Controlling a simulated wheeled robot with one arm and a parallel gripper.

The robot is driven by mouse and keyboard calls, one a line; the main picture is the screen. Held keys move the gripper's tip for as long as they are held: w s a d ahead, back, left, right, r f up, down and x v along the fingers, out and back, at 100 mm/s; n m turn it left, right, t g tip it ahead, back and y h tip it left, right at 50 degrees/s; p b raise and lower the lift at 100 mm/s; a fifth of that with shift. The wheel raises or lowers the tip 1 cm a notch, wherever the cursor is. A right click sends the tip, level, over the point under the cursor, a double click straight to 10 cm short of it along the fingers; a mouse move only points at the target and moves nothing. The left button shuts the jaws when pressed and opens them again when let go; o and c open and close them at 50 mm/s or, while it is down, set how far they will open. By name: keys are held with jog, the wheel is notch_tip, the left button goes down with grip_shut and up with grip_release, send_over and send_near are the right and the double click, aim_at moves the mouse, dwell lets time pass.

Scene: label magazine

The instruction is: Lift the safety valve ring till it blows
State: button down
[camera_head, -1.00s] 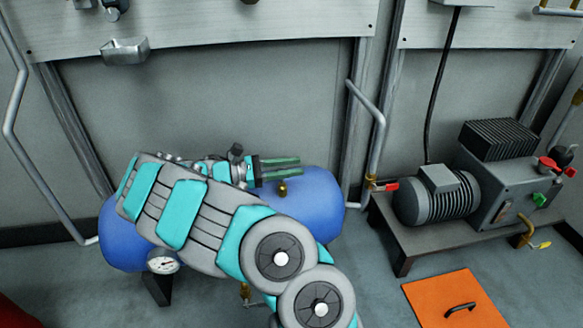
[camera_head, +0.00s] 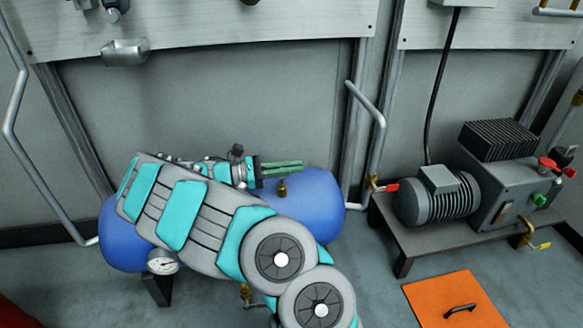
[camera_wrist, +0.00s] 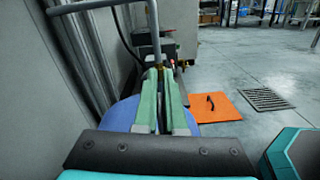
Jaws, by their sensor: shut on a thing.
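The blue air tank (camera_head: 318,205) lies on its side by the wall, its middle hidden behind my arm. The small brass safety valve (camera_head: 282,188) stands on top of it. My gripper (camera_head: 300,167) is level, just above the valve body, its green fingers drawn together. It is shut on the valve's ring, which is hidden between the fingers. In the wrist view my gripper (camera_wrist: 162,74) points away over the blue tank (camera_wrist: 122,113), and the ring cannot be made out there.
A pressure gauge (camera_head: 163,262) sits on the tank's front. A grey pipe (camera_head: 375,125) rises just right of the tank, with a red-handled valve (camera_head: 385,186). A compressor pump (camera_head: 440,195) stands on a low bench at right. An orange floor hatch (camera_head: 450,300) lies in front.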

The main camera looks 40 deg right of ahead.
jog(key=shift+w+r, duration=0.1)
dwell(0.8)
jog(key=shift+r+p, duration=0.6)
jog(key=shift+p, duration=0.25)
jog(key=c, duration=1)
grip_release()
jog(key=v, duration=0.7)
jog(key=shift+a, duration=0.35)
